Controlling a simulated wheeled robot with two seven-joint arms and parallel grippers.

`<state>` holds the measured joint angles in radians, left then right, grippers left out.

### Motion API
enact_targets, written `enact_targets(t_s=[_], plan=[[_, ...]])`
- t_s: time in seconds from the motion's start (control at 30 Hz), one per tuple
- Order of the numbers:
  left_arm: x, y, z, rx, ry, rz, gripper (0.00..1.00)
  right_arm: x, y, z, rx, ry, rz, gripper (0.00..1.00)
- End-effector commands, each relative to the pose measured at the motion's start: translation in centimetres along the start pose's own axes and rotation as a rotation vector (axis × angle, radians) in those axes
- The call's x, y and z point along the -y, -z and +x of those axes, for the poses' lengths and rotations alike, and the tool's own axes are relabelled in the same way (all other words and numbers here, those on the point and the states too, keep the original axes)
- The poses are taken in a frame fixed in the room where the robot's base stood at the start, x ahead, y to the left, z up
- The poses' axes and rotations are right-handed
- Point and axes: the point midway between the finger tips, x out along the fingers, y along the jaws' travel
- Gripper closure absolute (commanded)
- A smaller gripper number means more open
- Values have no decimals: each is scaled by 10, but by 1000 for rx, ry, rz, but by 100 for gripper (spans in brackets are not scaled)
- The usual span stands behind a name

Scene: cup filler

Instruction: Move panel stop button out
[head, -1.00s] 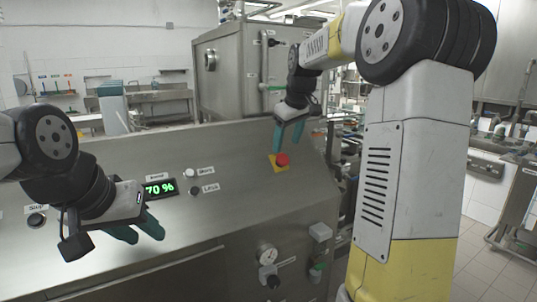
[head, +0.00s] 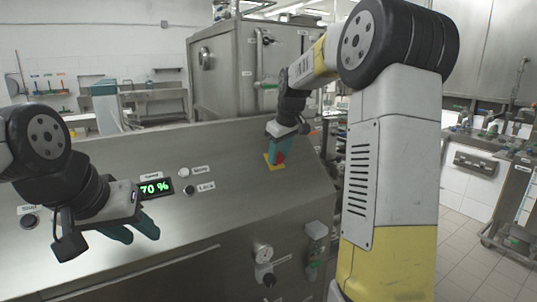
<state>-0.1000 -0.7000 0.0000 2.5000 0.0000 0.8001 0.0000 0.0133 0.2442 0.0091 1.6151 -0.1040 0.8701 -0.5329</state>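The red stop button (head: 281,158) sits on a yellow square plate (head: 269,166) at the right part of the sloped steel panel (head: 235,210). My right gripper (head: 279,157) is down at the button, its teal fingers in front of it and hiding most of it. I cannot tell whether the fingers grip the button or only stand beside it. My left gripper (head: 140,232) hangs over the left part of the panel, with its two teal fingers apart and nothing between them.
A green display (head: 155,188) reading 70 % and small labelled buttons (head: 188,189) lie left of centre on the panel. A large steel cabinet (head: 225,75) stands behind.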

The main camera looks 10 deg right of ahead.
Motion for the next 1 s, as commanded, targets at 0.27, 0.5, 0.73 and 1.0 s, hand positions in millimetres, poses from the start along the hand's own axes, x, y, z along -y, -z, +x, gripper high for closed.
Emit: enact_targets(t_s=[0.27, 0.5, 0.73, 1.0], plan=[[0, 0, 0, 0, 0, 0, 64, 0, 0, -1, -1, -1, 0, 100], [0, 0, 0, 0, 0, 0, 64, 0, -4, -12, 0, 0, -1, 100], [0, 0, 0, 0, 0, 0, 64, 0, -4, -12, 0, -1, 0, 41], [0, 0, 0, 0, 0, 0, 64, 0, -4, -11, 0, 0, 0, 38]])
